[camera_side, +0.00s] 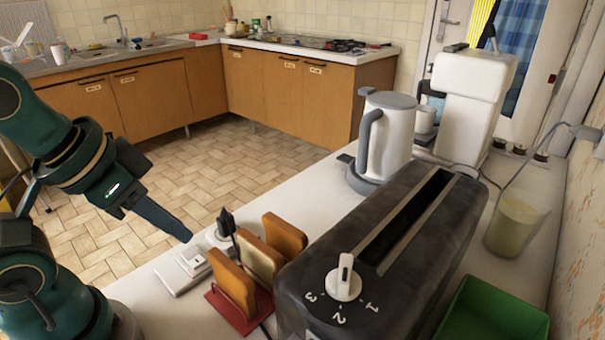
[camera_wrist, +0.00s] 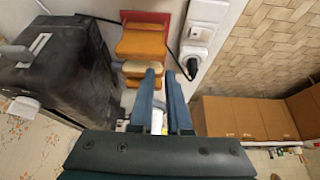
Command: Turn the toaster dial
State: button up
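The black toaster (camera_side: 400,255) stands on the white counter, with a long slot in its top. Its white dial (camera_side: 343,283) sits on the near end, with the numbers 1, 2 and 3 around it. The dial's raised bar points up and away from the numbers. My gripper (camera_side: 186,236) is left of the toaster, apart from it and the dial, beyond the bread rack. In the wrist view the two fingers of my gripper (camera_wrist: 164,76) stand apart with nothing between them.
A red rack with bread slices (camera_side: 237,285) stands between my gripper and the toaster. A socket block with a plug (camera_side: 192,262) lies beside the rack. A kettle (camera_side: 390,135) stands behind the toaster. A green container (camera_side: 490,312) is at its right.

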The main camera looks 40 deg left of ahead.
jog(key=d+r+m, duration=0.1)
jog(key=r+m, duration=0.1)
jog(key=r, duration=0.1)
jog(key=d+r+m+g+h, duration=0.1)
jog(key=d+r+m, duration=0.1)
jog(key=r, duration=0.1)
jog(key=d+r+m+h, duration=0.1)
jog(key=d+r+m, duration=0.1)
jog(key=r, duration=0.1)
jog(key=shift+w+d+g, duration=0.1)
jog(key=shift+w+g, duration=0.15)
jog(key=shift+g, duration=0.05)
grip_shut()
jog(key=d+r+m+g+h, duration=0.2)
jog(key=d+r+m, duration=0.3)
jog(key=d, duration=0.2)
send_near(328, 291)
jog(key=f, duration=0.1)
jog(key=s+a+f, duration=0.1)
jog(key=f, duration=0.3)
jog(key=shift+s+a+f, duration=0.15)
jog(key=shift+s+f, duration=0.05)
jog(key=shift+w+d, duration=0.55)
jog(key=shift+d, duration=0.25)
jog(key=shift+w+d+r, duration=0.1)
jog(key=shift+w+d, duration=0.45)
jog(key=shift+d, duration=0.35)
